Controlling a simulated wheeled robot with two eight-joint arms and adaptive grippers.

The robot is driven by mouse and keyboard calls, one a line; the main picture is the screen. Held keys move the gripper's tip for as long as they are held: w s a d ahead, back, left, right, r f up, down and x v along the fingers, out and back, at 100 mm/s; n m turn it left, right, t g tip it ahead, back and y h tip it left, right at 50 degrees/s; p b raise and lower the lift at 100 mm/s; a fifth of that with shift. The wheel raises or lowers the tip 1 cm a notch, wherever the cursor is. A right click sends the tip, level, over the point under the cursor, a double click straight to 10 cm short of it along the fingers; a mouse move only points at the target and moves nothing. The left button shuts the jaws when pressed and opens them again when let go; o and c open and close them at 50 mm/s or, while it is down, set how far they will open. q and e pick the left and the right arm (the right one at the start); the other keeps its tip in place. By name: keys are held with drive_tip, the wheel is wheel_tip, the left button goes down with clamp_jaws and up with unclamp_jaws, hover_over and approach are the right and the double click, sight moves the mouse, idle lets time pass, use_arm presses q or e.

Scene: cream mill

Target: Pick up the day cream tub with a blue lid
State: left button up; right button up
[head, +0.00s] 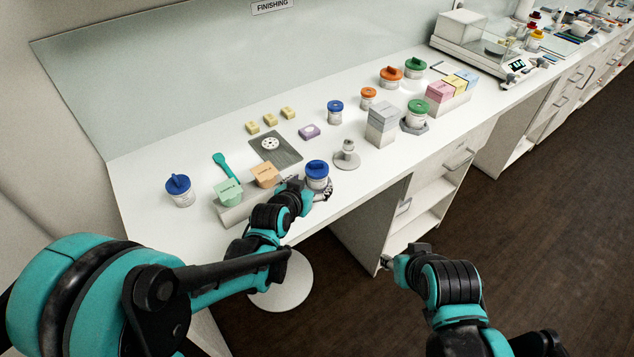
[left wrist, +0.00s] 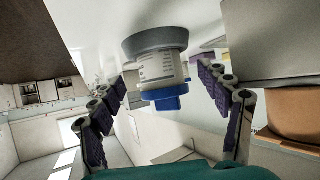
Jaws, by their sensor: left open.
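A white tub with a blue lid (head: 317,170) stands upright near the front edge of the bench, on a round grey base. My left gripper (head: 318,188) is at this tub, reaching in from the front. In the left wrist view the picture is upside down: the tub (left wrist: 158,68) shows between the two spread fingers (left wrist: 160,82), with a gap on both sides. My left gripper is open and holds nothing. Two other blue-lidded tubs stand at the left end (head: 180,192) and farther back (head: 335,114). My right gripper (head: 388,262) is low before the drawers; its fingers are too small to read.
A green box (head: 228,192) and an orange box (head: 265,175) stand left of the tub. A metal weight-like piece (head: 347,155) is close on its right. Orange- and green-lidded tubs (head: 390,76) (head: 416,113) and grey boxes (head: 382,122) stand farther right. A stool (head: 281,288) is below.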

use_arm(q)
drive_tip(key=x, duration=0.1)
drive_tip(key=b+x, duration=0.1)
drive_tip(key=x, duration=0.1)
drive_tip(key=b+x, duration=0.1)
drive_tip(key=x, duration=0.1)
drive_tip(key=shift+w+d+r, duration=0.1)
drive_tip(key=shift+w+r, duration=0.1)
drive_tip(key=shift+w, duration=0.1)
drive_tip(key=shift+s+r, duration=0.1)
drive_tip(key=shift+c, duration=0.2)
drive_tip(key=c, duration=1.5)
